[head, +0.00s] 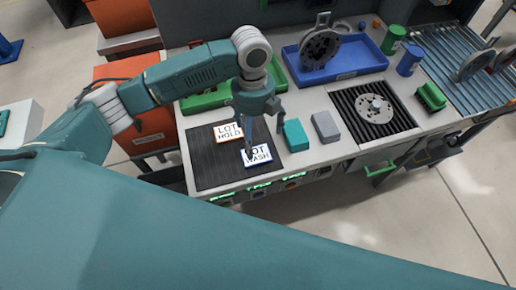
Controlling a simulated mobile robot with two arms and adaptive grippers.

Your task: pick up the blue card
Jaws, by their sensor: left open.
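The blue card (262,159) is a white card with a blue edge, printed "LOT WASH" with some letters covered. It lies on the black ribbed mat (205,165) near the front of the bench. A white card with an orange edge, reading "LOT HOLD" (229,133), lies just behind and left of it. My left gripper (250,152) points down at the blue card, and its fingers cover part of the card's left side. It is open. I cannot tell whether the fingertips touch the card. My right gripper is not in view.
A teal block (295,136) and a grey block (326,127) stand right of the mat. A blue tray (355,57) holding a metal part and a green tray (205,100) sit behind. A metal disc (374,108) rests on a black grate farther right.

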